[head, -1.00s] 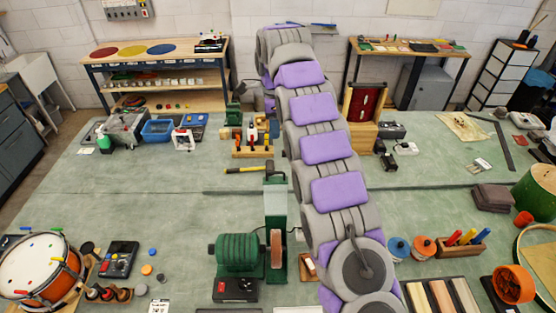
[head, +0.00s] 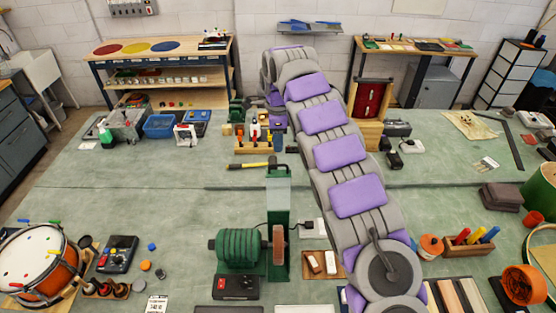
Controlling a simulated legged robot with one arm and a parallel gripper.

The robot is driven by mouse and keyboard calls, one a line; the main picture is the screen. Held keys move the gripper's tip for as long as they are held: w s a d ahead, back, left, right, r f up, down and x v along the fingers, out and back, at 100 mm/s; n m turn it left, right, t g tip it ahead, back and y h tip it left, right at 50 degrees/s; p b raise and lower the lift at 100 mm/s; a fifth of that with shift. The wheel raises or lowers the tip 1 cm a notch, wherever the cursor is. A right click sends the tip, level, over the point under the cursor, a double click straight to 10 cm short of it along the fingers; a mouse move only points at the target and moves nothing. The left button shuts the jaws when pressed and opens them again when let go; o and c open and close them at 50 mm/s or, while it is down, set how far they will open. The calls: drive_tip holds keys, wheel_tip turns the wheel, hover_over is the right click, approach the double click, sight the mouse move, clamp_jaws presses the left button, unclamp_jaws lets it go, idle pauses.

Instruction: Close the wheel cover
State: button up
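The bench grinder has a ribbed green motor (head: 238,250) and a brownish wheel (head: 279,245) at its right side, near the front middle of the bench. A tall green wheel cover (head: 279,198) stands upright above and behind the wheel, with a paler top. The wheel's side is exposed, and the cover looks raised. My grey and purple arm reaches from the lower right toward the back, passing right of the grinder. Its far end bends down at the back, well beyond the cover. My gripper cannot be made out there.
A yellow-handled hammer (head: 252,165) lies behind the cover. A wooden tool block (head: 254,145) stands farther back. A board with pale blocks (head: 322,264) lies between the grinder and my arm. A drum (head: 38,265) is at the left.

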wheel_tip(320, 180, down, 8)
drive_tip(key=shift+f+p, duration=0.25)
drive_tip(key=shift+p, duration=0.35)
clamp_jaws()
drive_tip(key=shift+r, duration=0.1)
idle(1.1)
